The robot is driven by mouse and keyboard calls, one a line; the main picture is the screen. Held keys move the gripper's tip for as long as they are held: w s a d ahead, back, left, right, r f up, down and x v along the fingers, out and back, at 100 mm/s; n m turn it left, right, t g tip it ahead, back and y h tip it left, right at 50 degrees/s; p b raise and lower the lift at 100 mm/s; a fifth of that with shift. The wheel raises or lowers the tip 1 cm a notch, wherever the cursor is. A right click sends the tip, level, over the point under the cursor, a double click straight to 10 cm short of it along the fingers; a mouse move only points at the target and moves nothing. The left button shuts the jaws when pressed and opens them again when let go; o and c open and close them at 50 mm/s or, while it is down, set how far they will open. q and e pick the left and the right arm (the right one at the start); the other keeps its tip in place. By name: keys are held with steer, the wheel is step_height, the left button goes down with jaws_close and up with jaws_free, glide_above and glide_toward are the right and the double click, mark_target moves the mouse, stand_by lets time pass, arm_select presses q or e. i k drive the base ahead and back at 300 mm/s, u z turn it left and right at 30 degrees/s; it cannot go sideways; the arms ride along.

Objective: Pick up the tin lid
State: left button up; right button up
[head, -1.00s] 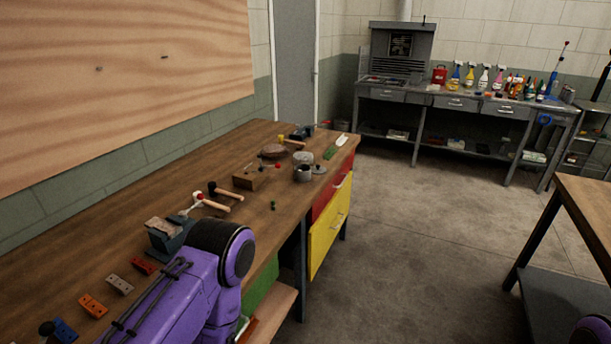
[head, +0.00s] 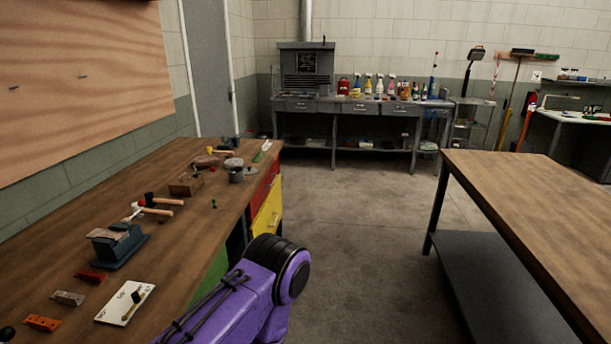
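A small grey tin (head: 236,175) stands near the far right edge of the wooden workbench on the left. A flat grey round piece with a dark knob, which looks like the tin lid (head: 251,171), lies just right of the tin on the bench top. It is small at this distance, and I cannot tell whether it touches the tin. One purple arm of mine rises at the lower middle, beside the bench's front edge and well short of the lid. Neither gripper shows.
The workbench (head: 165,255) also holds a blue vise (head: 118,246), mallets (head: 160,206), a wooden block (head: 185,185) and a white card (head: 125,303). A second wooden table (head: 530,195) stands at the right. Clear concrete floor (head: 345,215) lies between them. A grey bench with bottles stands at the back.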

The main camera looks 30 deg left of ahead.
mark_target(249, 171)
steer(key=z, duration=0.05)
steer(key=i, duration=1.25)
steer(key=u, duration=0.35)
steer(key=i, duration=1.85)
steer(key=u, duration=1.15)
steer(key=i, duration=1.25)
steer(key=u, duration=1.1)
